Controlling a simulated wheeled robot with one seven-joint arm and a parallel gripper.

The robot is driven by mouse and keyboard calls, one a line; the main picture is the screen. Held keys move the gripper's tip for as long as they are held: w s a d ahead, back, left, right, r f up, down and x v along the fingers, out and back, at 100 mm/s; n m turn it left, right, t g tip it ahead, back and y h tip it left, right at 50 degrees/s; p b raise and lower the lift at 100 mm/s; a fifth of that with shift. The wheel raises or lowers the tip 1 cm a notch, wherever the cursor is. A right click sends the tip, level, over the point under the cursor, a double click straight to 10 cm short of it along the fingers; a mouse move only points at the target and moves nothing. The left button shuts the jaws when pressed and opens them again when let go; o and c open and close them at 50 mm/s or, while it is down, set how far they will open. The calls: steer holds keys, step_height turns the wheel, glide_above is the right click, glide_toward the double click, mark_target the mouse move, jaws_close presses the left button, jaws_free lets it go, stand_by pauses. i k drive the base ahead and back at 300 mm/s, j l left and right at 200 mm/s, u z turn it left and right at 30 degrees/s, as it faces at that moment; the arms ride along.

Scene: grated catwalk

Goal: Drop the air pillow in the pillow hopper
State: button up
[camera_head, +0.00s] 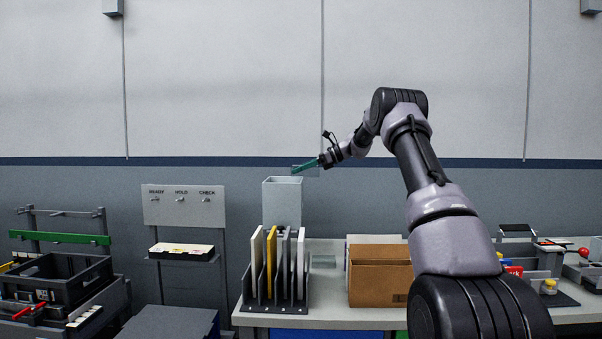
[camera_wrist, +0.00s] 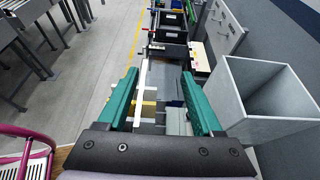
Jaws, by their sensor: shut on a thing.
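The pillow hopper (camera_head: 282,203) is a tall grey square bin with an open top, standing behind the rack on the bench. In the wrist view the hopper (camera_wrist: 265,122) is at the right, its open mouth beside the right finger. My gripper (camera_head: 297,169) has green fingers and is raised just above the hopper's rim, by its right side in the head view. It is shut on the air pillow (camera_head: 312,173), a faint, see-through sheet around the fingertips. In the wrist view the pillow is hard to make out between the fingers of my gripper (camera_wrist: 160,80).
A black rack (camera_head: 274,292) with upright white and yellow panels stands in front of the hopper. A cardboard box (camera_head: 380,280) sits to its right. A clear, flat thing (camera_head: 323,261) lies on the bench between them. A sign board (camera_head: 184,207) stands at the left.

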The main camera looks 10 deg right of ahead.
mark_target(319, 261)
steer(key=i+j, duration=0.1)
steer(key=i, duration=0.85)
